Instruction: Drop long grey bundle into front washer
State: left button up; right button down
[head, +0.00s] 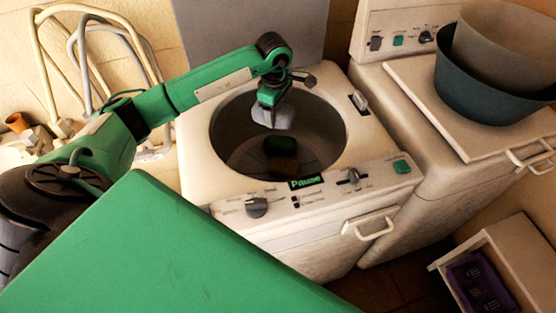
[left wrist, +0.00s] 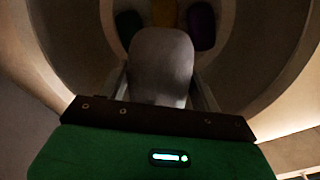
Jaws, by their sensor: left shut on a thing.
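The front washer (head: 196,150) is an off-white top-loading machine with its round drum opening uncovered. My left gripper (head: 270,108) is over that opening, pointing down, shut on the grey bundle (head: 276,118). In the left wrist view the grey bundle (left wrist: 160,62) sits between the fingers and hides part of the drum floor. Inside the drum lie a green bundle (head: 279,146) and a brownish-yellow bundle (head: 283,168). The left wrist view also shows a purple bundle (left wrist: 201,27) in the drum. My right gripper is not in view.
A second off-white machine (head: 420,100) stands behind to the right, with a dark green tub (head: 455,92) and a beige tub (head: 505,45) on top. An open drawer (head: 510,250) at lower right holds a purple item (head: 480,285). Hoses (head: 85,60) hang at the left wall.

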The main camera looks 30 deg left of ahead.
pick_arm(q)
jog(key=o, duration=1.1)
jog(key=shift+o, duration=0.2)
jog(key=shift+r, duration=0.15)
jog(key=shift+r, duration=0.25)
notch_tip(320, 180, up, 13)
jog(key=b, duration=0.3)
jog(key=shift+s+b, duration=0.4)
